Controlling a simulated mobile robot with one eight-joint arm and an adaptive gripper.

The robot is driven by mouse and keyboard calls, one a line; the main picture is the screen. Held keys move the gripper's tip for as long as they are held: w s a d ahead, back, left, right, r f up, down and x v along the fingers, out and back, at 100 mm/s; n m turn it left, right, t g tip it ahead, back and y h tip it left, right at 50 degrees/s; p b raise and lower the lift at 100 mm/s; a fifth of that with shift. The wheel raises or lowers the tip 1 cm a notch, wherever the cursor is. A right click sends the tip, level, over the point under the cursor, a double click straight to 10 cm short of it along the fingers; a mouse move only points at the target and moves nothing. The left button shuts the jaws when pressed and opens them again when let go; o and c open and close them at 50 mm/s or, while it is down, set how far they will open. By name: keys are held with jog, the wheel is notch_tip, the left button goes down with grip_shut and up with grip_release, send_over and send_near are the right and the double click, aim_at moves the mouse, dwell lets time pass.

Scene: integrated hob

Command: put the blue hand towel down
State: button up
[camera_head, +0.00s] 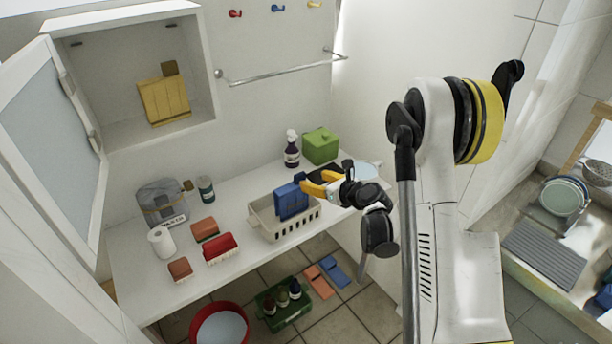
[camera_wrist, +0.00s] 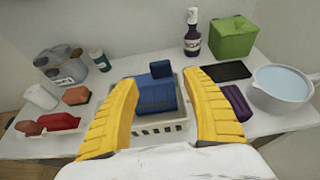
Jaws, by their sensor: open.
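The blue hand towel (camera_head: 291,202) stands folded and upright in a beige slotted basket (camera_head: 283,233) on the white counter. In the wrist view the towel (camera_wrist: 156,95) shows between my two yellow fingers, beyond their tips, with the basket (camera_wrist: 166,126) around its base. My gripper (camera_head: 314,183) is open, with its fingers spread apart on either side of the towel in the wrist view. In the head view it is just right of the towel's upper part. I cannot tell whether a finger touches it.
A purple item (camera_wrist: 235,103), a dark flat item (camera_wrist: 226,72) and a basin (camera_wrist: 282,88) lie right of my gripper. Red brushes (camera_head: 219,248) sit left. An open cabinet door (camera_head: 54,142) juts out at left.

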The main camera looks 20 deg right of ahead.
jog(key=s+a+r+n+g+h, duration=0.1)
jog(key=s+a+r+n+g, duration=0.45)
jog(key=s+r+n, duration=0.95)
jog(key=s+r+n+h, duration=0.1)
jog(key=s+n+h, duration=0.2)
jog(key=s+n, duration=1.4)
jog(key=s+a, duration=0.1)
jog(key=s, duration=0.2)
jog(key=shift+r, duration=0.25)
jog(key=shift+w, duration=0.1)
